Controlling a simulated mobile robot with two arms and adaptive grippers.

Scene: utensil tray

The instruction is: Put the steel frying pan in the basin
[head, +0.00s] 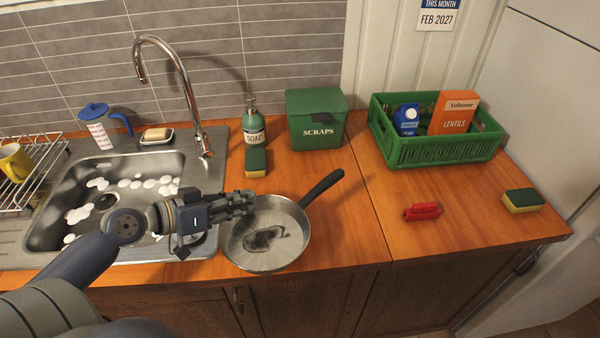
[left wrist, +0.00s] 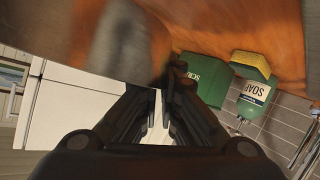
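The steel frying pan (head: 262,250) sits at the front of the wooden counter, just right of the sink, its black handle (head: 322,187) pointing back and right. A dark patch marks its inside. The basin (head: 45,225) is to its left, with white suds inside. My left gripper (head: 250,202) is at the pan's back left rim, in front of the basin's right side. In the left wrist view, its fingers (left wrist: 165,85) are close together, and blurred metal of the pan (left wrist: 115,35) fills the top. Whether they grip the rim is unclear. My right gripper is not in view.
A tall tap (head: 185,75) rises behind the basin. A soap bottle (head: 253,125), a sponge (head: 256,161) and a green scraps bin (head: 317,120) stand behind the pan. A green crate (head: 430,150), a red object (head: 422,211) and another sponge (head: 523,200) lie right.

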